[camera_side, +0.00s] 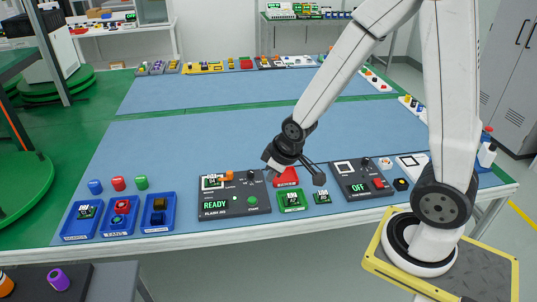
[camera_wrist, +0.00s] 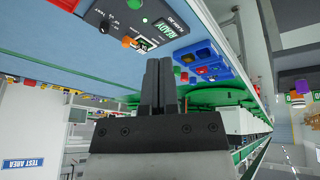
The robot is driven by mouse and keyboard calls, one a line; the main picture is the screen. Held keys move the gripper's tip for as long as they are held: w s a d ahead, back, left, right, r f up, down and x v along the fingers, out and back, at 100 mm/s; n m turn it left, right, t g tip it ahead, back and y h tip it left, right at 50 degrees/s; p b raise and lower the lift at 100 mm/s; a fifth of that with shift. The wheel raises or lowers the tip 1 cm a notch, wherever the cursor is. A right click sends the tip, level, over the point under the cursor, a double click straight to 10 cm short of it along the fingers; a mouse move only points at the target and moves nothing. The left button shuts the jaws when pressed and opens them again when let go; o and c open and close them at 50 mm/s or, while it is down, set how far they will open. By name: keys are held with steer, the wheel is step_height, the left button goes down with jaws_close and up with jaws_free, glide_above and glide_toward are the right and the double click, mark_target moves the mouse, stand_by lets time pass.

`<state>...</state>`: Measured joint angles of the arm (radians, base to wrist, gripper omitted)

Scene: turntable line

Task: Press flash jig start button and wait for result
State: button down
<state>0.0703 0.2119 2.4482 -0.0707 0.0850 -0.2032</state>
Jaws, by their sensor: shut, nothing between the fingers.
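The flash jig (camera_side: 235,208) is a dark box near the front of the table in the side view. Its display (camera_side: 215,205) reads READY in green. The green start button (camera_side: 252,200) is to the right of the display. A board (camera_side: 212,183) sits at the jig's back left by an orange clamp (camera_side: 228,176). My gripper (camera_side: 318,178) is right of the jig, above the table. In the wrist view my gripper (camera_wrist: 160,75) is shut and empty. The jig (camera_wrist: 118,20) and its start button (camera_wrist: 134,4) show there at the top, apart from the fingers.
Three blue bins (camera_side: 101,231) stand left of the jig, with coloured caps behind them.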

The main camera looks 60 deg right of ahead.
mark_target(254, 200)
steer(key=w+d+f+n+t, duration=0.4)
steer(key=w+d+f+n, duration=0.2)
steer(key=w, duration=0.5)
steer(key=shift+d+f+t, duration=0.25)
steer(key=shift+f+t, duration=0.05)
steer(key=shift+f, duration=0.95)
steer(key=shift+w, duration=0.1)
steer(key=shift+f, duration=0.1)
steer(key=shift+f, duration=4.3)
steer(key=shift+f, duration=0.9)
steer(key=shift+r, duration=0.85)
steer(key=shift+r, duration=0.1)
